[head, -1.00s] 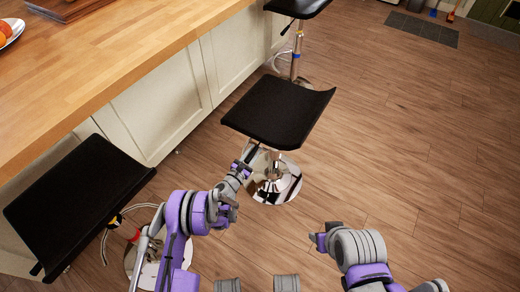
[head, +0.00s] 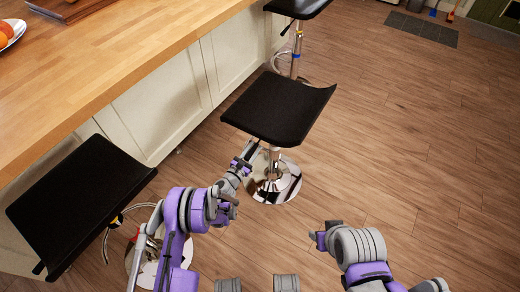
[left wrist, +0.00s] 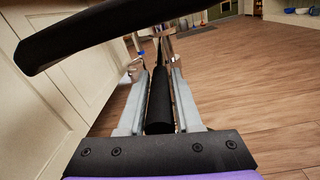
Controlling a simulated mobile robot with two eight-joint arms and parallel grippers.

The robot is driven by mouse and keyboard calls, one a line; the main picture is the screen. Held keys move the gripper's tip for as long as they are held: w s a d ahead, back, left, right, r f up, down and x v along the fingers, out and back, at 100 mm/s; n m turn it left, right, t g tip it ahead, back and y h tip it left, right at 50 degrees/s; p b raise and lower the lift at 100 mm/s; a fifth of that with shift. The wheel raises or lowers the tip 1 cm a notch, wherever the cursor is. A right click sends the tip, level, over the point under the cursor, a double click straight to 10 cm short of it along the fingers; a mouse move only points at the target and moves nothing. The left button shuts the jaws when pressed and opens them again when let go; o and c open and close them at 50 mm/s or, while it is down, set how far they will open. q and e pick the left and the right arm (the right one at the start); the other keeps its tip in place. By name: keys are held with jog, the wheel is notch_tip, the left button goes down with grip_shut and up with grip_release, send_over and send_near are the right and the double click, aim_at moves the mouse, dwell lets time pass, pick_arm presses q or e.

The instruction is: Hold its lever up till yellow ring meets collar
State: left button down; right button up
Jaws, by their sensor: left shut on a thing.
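The middle black bar stool (head: 278,108) stands on a round chrome base (head: 285,187) beside the island. My left gripper (head: 248,158) is under the near edge of its seat, shut on the black lever (left wrist: 158,102), which lies between the two grey fingers in the left wrist view. The seat (left wrist: 110,30) hangs over the fingers there, and a chrome column (left wrist: 168,48) shows beyond them. I cannot see a yellow ring or collar on this stool; the seat hides most of its column. My right gripper (head: 319,239) is low over the floor, away from the stool; its fingers are unclear.
A third stool (head: 297,7) with a blue band stands behind. The wooden-topped island (head: 130,48) runs along the left. Floor (head: 420,140) to the right is clear.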

aim_at(255, 138)
pick_arm(q)
jog(key=shift+r+p, duration=1.1)
jog(key=shift+r, duration=2.05)
jog(key=shift+f, duration=0.15)
jog(key=shift+f+b, duration=0.6)
jog(key=shift+b, duration=0.05)
jog(key=c, duration=0.6)
grip_release()
jog(key=v, duration=1)
jog(key=shift+s+a, duration=0.2)
jog(key=shift+s, duration=0.15)
